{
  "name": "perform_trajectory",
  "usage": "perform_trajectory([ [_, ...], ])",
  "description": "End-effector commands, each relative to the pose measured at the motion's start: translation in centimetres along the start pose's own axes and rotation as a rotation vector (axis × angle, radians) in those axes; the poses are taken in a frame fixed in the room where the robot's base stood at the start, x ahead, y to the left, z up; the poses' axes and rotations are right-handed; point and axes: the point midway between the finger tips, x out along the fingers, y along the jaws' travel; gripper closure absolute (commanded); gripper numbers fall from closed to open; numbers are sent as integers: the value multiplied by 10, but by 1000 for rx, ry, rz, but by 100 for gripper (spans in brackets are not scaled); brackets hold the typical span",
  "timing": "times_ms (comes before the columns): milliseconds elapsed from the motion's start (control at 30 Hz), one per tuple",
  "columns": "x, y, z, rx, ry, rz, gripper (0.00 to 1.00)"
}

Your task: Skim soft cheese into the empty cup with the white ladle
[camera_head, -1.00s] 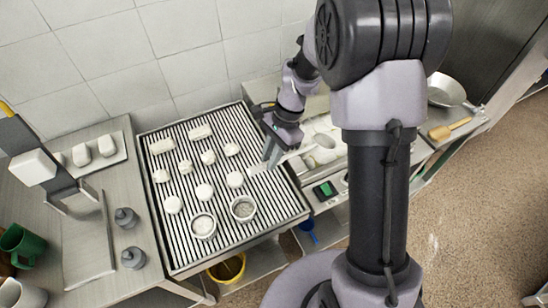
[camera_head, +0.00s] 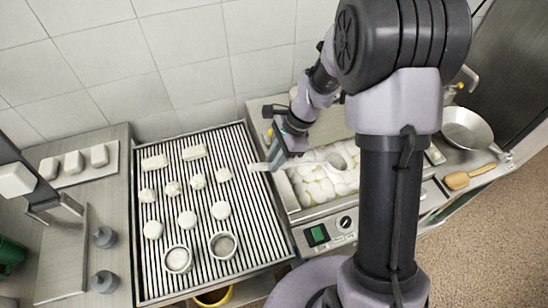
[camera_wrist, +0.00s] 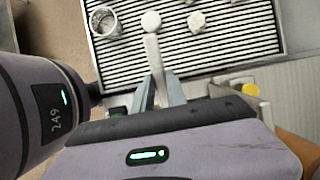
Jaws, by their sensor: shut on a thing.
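In the wrist view the pale handle (camera_wrist: 152,60) stands between my fingers (camera_wrist: 160,92). Soft cheese (camera_head: 318,184) in white lumps fills a metal bin. The empty cup (camera_head: 222,245), perforated and grey inside, stands on the rack; it also shows in the wrist view (camera_wrist: 103,22). A cup of white cheese (camera_head: 178,259) stands left of it.
Several white cheese pieces (camera_head: 187,219) lie on the slatted rack (camera_head: 262,215). A control panel (camera_head: 317,235) fronts the bin. A pan (camera_head: 467,130) and wooden tool (camera_head: 468,177) lie right.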

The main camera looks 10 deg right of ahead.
Motion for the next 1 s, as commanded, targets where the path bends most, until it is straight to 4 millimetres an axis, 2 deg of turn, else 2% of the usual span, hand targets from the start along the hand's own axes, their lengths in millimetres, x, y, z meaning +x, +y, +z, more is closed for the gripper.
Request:
perform_trajectory([
  [33,12,0,-5,0,0,0,100],
  [633,88,0,-38,0,-1,1,100],
  [800,99,0,-43,0,-1,1,100],
  [1000,98,0,-42,0,-1,1,100],
])
